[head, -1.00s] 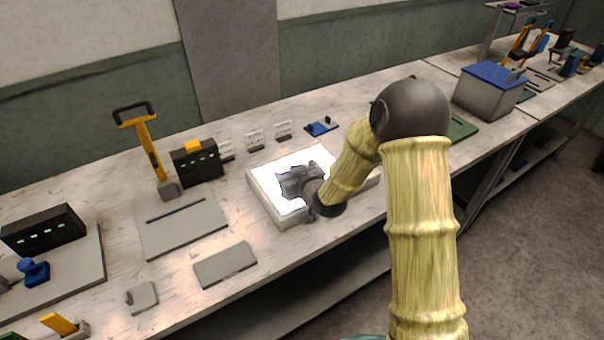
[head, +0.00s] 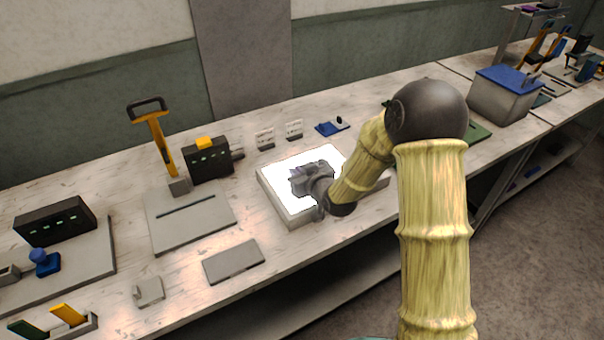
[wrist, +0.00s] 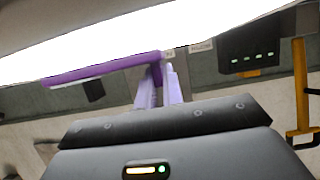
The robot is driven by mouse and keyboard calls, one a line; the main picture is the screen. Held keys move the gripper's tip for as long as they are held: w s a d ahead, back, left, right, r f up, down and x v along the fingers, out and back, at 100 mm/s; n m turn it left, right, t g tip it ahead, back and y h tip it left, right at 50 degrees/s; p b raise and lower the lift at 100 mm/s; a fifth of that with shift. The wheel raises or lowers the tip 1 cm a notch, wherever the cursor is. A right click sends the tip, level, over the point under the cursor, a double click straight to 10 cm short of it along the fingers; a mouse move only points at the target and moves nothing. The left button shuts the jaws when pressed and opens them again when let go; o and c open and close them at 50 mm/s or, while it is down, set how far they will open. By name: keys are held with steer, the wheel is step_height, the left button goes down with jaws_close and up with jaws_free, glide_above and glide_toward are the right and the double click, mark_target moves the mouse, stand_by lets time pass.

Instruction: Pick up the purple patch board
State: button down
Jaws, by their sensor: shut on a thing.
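The purple patch board (wrist: 100,70) shows in the wrist view as a thin purple strip along a bright white surface. Its right end lies between the lavender fingers of my gripper (wrist: 160,88), which is shut on it. In the head view my gripper (head: 300,180) is over the glowing white light box (head: 305,217). Only a speck of purple shows by the fingers there, as the gripper hides most of the board. I cannot tell whether the board still touches the light box.
A black box with green lights (head: 208,163) and a yellow-handled tool (head: 160,140) stand left of the light box. A blue part (head: 332,128) and small white cards (head: 294,129) lie behind it. A grey bin with a blue lid (head: 503,97) stands right. A flat grey plate (head: 234,262) lies front left.

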step_height(320, 180, up, 10)
steer(key=shift+f, duration=0.25)
stand_by(0.6)
